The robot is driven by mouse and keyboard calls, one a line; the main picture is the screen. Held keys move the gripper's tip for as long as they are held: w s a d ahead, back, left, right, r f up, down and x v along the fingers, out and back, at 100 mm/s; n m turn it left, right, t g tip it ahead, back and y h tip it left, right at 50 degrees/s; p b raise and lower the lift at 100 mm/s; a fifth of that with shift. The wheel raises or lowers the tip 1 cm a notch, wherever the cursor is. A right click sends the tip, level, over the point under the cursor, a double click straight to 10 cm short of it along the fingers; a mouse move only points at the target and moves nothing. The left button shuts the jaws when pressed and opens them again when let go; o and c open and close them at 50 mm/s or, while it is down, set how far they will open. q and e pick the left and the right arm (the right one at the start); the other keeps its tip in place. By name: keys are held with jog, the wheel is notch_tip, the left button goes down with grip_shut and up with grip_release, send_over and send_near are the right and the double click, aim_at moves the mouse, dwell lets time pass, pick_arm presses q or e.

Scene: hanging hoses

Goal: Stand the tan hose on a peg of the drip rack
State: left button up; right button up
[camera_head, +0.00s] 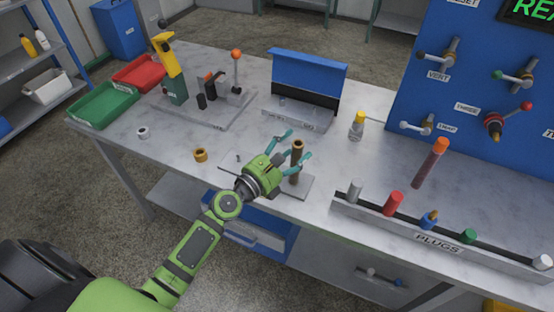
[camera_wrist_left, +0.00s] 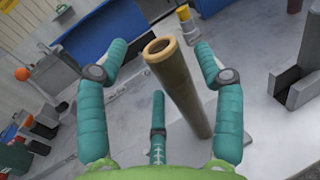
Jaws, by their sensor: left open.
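The tan hose (camera_head: 297,150), a brown tube with an open top, stands close to upright over a flat grey plate (camera_head: 306,188), which looks like the drip rack's base. In the left wrist view, the hose (camera_wrist_left: 178,82) leans across the picture with its hollow end up. My left gripper (camera_head: 290,151) is open, with its teal fingers on either side of the hose. The wrist view shows gaps between the fingers and the hose. The hose's foot and any peg inside it are hidden. My right gripper is in neither view.
A brass ring (camera_head: 200,155) and a white ring (camera_head: 143,132) lie to the left. A yellow-capped bottle (camera_head: 357,126) stands behind, right of a blue-backed stand (camera_head: 308,75). The plugs rack (camera_head: 440,236) fills the front right. Bare table lies between the rings and the blue-backed stand.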

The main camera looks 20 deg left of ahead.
pick_arm(q)
jog(key=v, duration=1.1)
jog(key=shift+d, duration=0.1)
